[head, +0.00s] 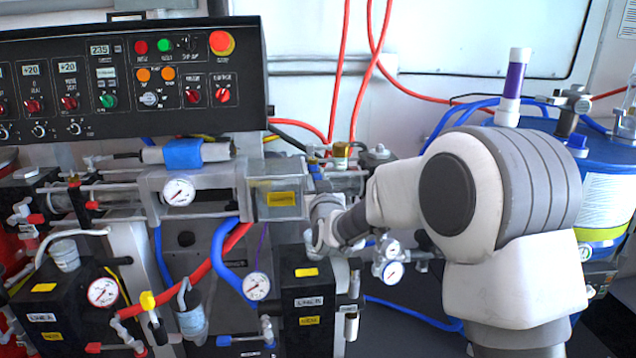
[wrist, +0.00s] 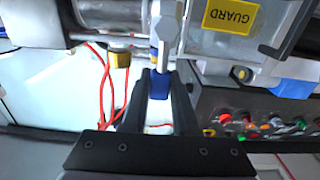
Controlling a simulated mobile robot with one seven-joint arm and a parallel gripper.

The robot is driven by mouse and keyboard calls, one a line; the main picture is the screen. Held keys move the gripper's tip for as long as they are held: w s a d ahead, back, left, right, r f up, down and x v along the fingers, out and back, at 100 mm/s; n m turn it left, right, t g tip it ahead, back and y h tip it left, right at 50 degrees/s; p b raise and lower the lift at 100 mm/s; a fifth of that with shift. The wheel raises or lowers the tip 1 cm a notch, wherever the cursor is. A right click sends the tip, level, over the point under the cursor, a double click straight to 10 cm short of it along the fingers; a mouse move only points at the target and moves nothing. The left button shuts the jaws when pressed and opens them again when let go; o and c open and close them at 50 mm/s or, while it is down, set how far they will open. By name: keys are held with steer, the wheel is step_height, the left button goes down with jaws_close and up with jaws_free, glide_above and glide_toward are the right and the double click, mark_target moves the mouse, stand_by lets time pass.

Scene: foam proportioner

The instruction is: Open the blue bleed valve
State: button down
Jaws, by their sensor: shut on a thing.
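The blue valve handle (wrist: 160,84) shows in the wrist view between the fingers of my gripper (wrist: 161,82). It sits at the end of a pale grey metal stem (wrist: 165,35) beside the clear guard. The two dark fingers are shut on the blue handle, one on each side. In the head view my arm reaches in from the right, and its end is beside the right end of the guard box. The fingertips and handle are too small and partly covered there to make out clearly.
The clear guard box (head: 283,202) with a yellow label is left of my wrist. A brass fitting (wrist: 120,58) and red hoses (wrist: 104,85) are close to the fingers. The control panel (head: 130,80) stands above left; a blue drum (head: 600,185) stands at right.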

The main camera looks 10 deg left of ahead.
steer(key=c, duration=0.7)
jaws_free()
steer(key=p+v, duration=0.2)
steer(key=v, duration=1.5)
steer(key=shift+s+r, duration=0.1)
steer(key=shift+s, duration=0.15)
